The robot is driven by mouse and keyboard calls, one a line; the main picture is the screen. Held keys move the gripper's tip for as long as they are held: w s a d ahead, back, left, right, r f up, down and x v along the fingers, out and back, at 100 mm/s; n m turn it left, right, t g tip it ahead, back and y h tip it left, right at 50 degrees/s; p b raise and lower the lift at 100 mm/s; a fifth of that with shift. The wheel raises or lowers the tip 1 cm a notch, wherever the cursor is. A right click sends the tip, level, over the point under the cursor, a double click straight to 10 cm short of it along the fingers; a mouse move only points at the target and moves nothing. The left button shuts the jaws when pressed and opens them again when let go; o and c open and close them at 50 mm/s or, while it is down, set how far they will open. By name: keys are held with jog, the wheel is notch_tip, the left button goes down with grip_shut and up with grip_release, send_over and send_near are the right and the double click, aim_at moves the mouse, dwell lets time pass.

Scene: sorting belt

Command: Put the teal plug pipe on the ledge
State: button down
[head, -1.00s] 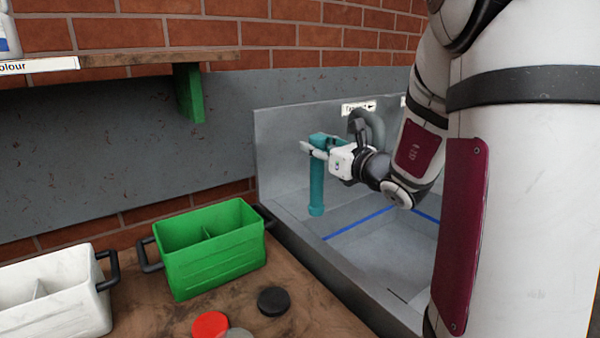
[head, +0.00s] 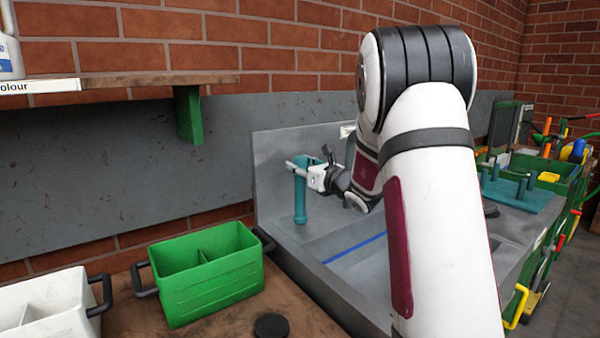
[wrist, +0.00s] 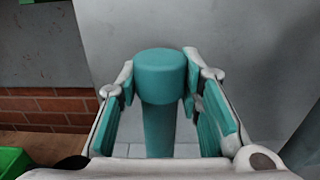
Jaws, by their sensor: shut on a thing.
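The teal plug pipe (head: 300,200) is upright in my gripper (head: 305,168), in front of the grey back panel of the trough. In the wrist view its round top (wrist: 160,75) sits between the two teal-padded fingers of my gripper (wrist: 160,100), which is shut on it. Its lower end is just over or on the grey ledge (head: 325,228) at the back of the trough; I cannot tell whether they touch. The wrist view hides the pipe's foot.
A green divided crate (head: 215,285), a white crate (head: 60,325) and a black disc (head: 271,326) are on the brown bench at left. A wooden shelf (head: 160,80) on a green bracket juts from the wall. My arm hides part of the trough.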

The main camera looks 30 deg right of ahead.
jog(key=shift+f, duration=0.65)
jog(key=c, duration=1.1)
grip_release()
jog(key=shift+f, duration=0.1)
jog(key=shift+r, duration=0.25)
jog(key=s, duration=1.2)
jog(key=shift+d+f+p, duration=0.1)
jog(key=shift+d+p, duration=0.1)
jog(key=shift+p, duration=0.1)
